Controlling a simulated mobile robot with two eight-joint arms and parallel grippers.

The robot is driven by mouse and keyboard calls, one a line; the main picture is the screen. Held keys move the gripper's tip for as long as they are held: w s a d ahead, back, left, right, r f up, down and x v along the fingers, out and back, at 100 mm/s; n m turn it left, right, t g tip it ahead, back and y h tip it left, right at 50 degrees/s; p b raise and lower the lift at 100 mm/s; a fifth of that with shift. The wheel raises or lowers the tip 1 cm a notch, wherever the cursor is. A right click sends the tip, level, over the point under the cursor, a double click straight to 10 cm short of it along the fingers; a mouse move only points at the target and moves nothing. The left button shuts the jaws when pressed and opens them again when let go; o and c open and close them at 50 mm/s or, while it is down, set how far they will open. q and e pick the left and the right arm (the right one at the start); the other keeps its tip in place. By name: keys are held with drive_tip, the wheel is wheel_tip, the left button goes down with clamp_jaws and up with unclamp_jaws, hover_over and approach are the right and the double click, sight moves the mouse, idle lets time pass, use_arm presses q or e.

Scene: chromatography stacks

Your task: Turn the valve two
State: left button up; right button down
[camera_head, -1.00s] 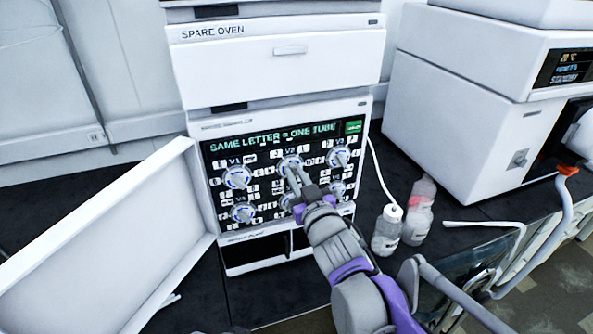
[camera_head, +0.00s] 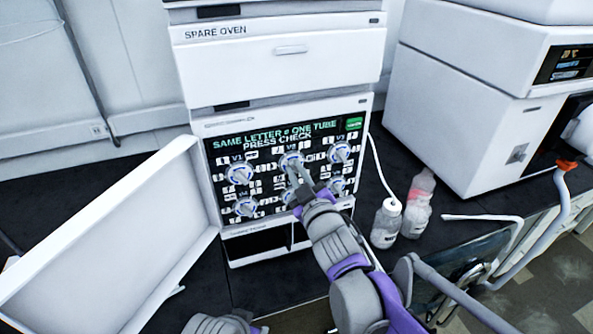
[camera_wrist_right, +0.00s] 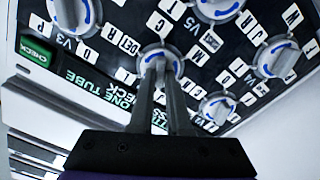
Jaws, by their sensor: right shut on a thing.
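Valve two (camera_head: 291,160), a round white-and-blue knob, is the middle one of the top row on the black panel (camera_head: 263,207). My right gripper (camera_head: 292,171) reaches it from the lower right and is shut on its handle. In the right wrist view the fingers (camera_wrist_right: 160,72) pinch the handle of the knob (camera_wrist_right: 174,63), and the fingertips hide part of its face. Text on the panel reads "SAME LETTER = ONE TUBE" and "PRESS CHECK". A green check button (camera_head: 353,124) sits at the panel's top right. My left gripper is out of view; part of my left arm shows at the bottom edge.
Other valves surround it, such as V1 (camera_head: 239,173) and V3 (camera_head: 340,152). A white open door or tray (camera_head: 110,245) stands at the left. Two bottles (camera_head: 387,222) (camera_head: 417,207) stand right of the unit, near my right arm. A white instrument (camera_head: 455,110) stands at the right.

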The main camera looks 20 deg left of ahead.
drive_tip(key=shift+f, duration=0.1)
drive_tip(key=c, duration=0.9)
unclamp_jaws()
drive_tip(key=b+v, duration=0.1)
drive_tip(key=v, duration=1)
drive_tip(key=shift+w, duration=0.1)
drive_tip(key=s+d+f+m+g+h, duration=0.1)
drive_tip(key=d+f+m+h, duration=0.35)
drive_tip(key=d, duration=0.35)
drive_tip(key=s+d+f+m+g+h, duration=0.1)
drive_tip(key=d+f+m+h, duration=0.2)
drive_tip(key=d+f, duration=0.35)
drive_tip(key=s+d+f+m+g, duration=0.1)
drive_tip(key=s+d+f+g, duration=0.1)
drive_tip(key=s+d+f, duration=0.1)
drive_tip(key=s+d+f+m+g+h+p, duration=0.1)
drive_tip(key=s+d+f+m+g, duration=0.1)
drive_tip(key=s, duration=0.5)
drive_tip(key=s+d+f+m+g+h, duration=0.1)
drive_tip(key=s+d+f+m+g, duration=0.1)
drive_tip(key=s+d+f, duration=0.3)
drive_tip(key=shift+s+d+f+m+g+h, duration=0.15)
drive_tip(key=shift+d+f+g, duration=0.15)
drive_tip(key=shift+d+g, duration=0.15)
drive_tip(key=shift+w+d+f+m+g+h, duration=0.1)
drive_tip(key=shift+d+f+g, duration=0.25)
drive_tip(key=shift+d, duration=0.2)
